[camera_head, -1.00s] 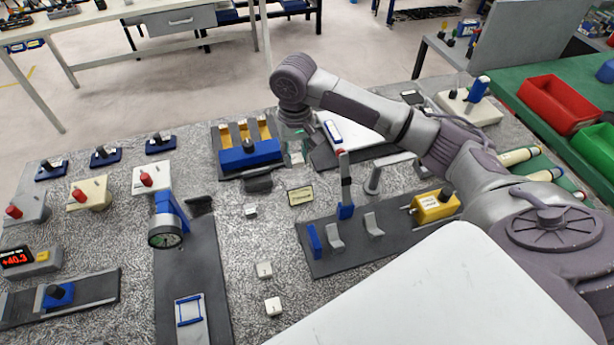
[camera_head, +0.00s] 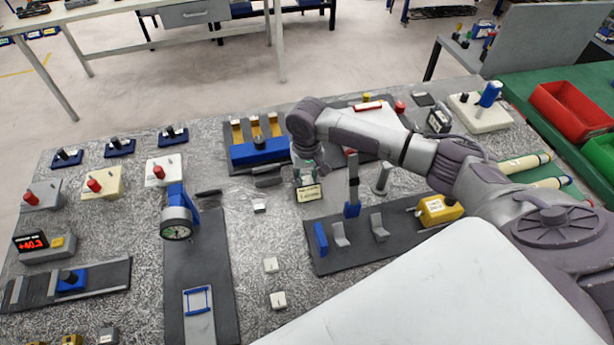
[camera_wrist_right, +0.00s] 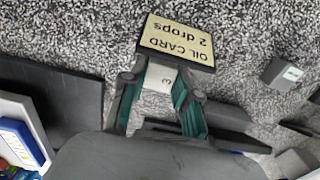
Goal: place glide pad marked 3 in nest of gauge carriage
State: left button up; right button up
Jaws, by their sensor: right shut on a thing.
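In the right wrist view a white glide pad marked 3 (camera_wrist_right: 160,80) sits between the fingers of my right gripper (camera_wrist_right: 158,98), which is shut on it. In the head view this gripper (camera_head: 306,174) is just behind the oil card, and the pad is too small to tell there. The gauge carriage (camera_head: 198,326) is a light grey plate with a blue-edged nest, on the dark rail at the front left. The nest looks empty. A round dial gauge (camera_head: 177,226) on a blue holder stands farther back along this rail. My left gripper is not in view.
The oil card (camera_head: 309,194) stands close to my right gripper. Other small white pads (camera_head: 270,264) lie between the rail and the dark fixture plate (camera_head: 335,259) with its upright blue post (camera_head: 352,198). A blue block (camera_head: 260,151) stands behind.

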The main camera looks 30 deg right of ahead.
jog(key=shift+f, duration=0.1)
jog(key=o, duration=0.9)
